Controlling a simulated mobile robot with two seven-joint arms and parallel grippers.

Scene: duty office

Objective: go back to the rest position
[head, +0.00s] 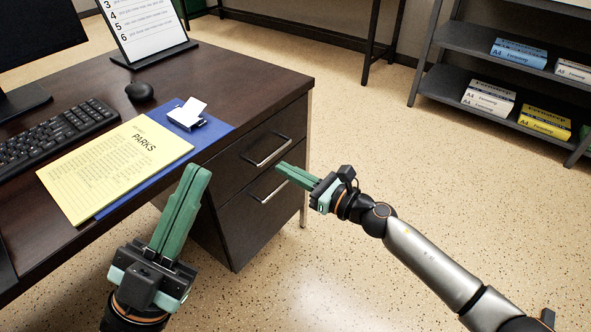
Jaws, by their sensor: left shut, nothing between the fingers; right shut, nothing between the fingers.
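My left gripper (197,172) is at the lower left, in front of the desk's near edge. Its green fingers are shut with nothing between them and point up in the picture. My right gripper (282,167) comes in from the lower right, and its green fingers point left toward the drawer fronts. It is shut and empty. Its tips show close to the lower drawer; whether they touch it I cannot tell.
The dark desk (240,75) holds a keyboard (60,132), a mouse (139,92), a yellow paper pad (115,165) on a blue folder, and a sign (145,25). The drawers (265,150) look closed. Shelves (460,85) with paper packs stand back right. The floor on the right is clear.

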